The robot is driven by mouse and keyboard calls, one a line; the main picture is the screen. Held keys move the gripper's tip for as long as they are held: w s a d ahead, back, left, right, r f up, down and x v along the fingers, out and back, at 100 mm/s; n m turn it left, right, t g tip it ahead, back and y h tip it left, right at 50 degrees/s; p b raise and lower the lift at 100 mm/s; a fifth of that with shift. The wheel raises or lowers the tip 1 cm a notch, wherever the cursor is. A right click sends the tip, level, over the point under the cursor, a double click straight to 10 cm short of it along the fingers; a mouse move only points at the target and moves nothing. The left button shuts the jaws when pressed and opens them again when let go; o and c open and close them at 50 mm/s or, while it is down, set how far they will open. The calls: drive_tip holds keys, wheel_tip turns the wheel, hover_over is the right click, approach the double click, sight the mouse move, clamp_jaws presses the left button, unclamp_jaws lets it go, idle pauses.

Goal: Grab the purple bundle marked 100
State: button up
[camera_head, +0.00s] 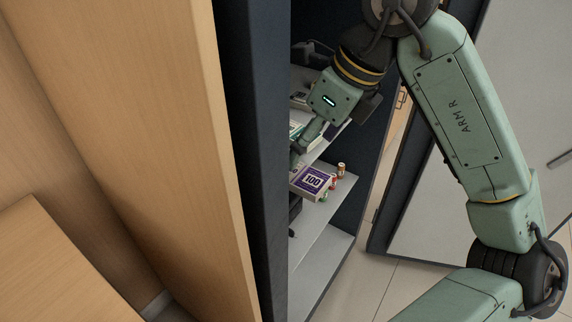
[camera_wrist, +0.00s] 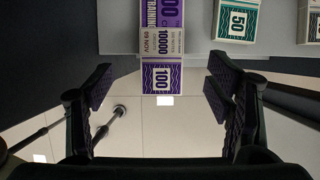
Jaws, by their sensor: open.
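The purple bundle marked 100 (camera_head: 313,180) lies on a shelf inside the dark cabinet, with a pale band around it. In the wrist view the purple bundle (camera_wrist: 162,45) is at the top centre, its near end reaching past the shelf edge in the picture. My gripper (camera_wrist: 159,84) is open and empty. Its two fingers stand left and right of the bundle's near end, with a gap on each side. In the head view my gripper (camera_head: 299,148) is just above and behind the bundle, partly hidden by the cabinet side.
Small coloured rolls (camera_head: 340,170) stand beside the purple bundle on the shelf (camera_head: 318,222). The cabinet's dark side (camera_head: 255,150) borders the opening on the left.

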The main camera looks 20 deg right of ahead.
sight(294, 170)
drive_tip(key=shift+x, duration=1.15)
drive_tip(key=x, duration=0.3)
drive_tip(key=p+x, duration=0.1)
drive_tip(key=x, duration=0.1)
drive_tip(key=shift+w+a+f, duration=0.15)
drive_tip(key=shift+w+f, duration=0.05)
drive_tip(key=shift+w, duration=0.2)
drive_tip(key=c, duration=1.3)
drive_tip(key=shift+r, duration=0.15)
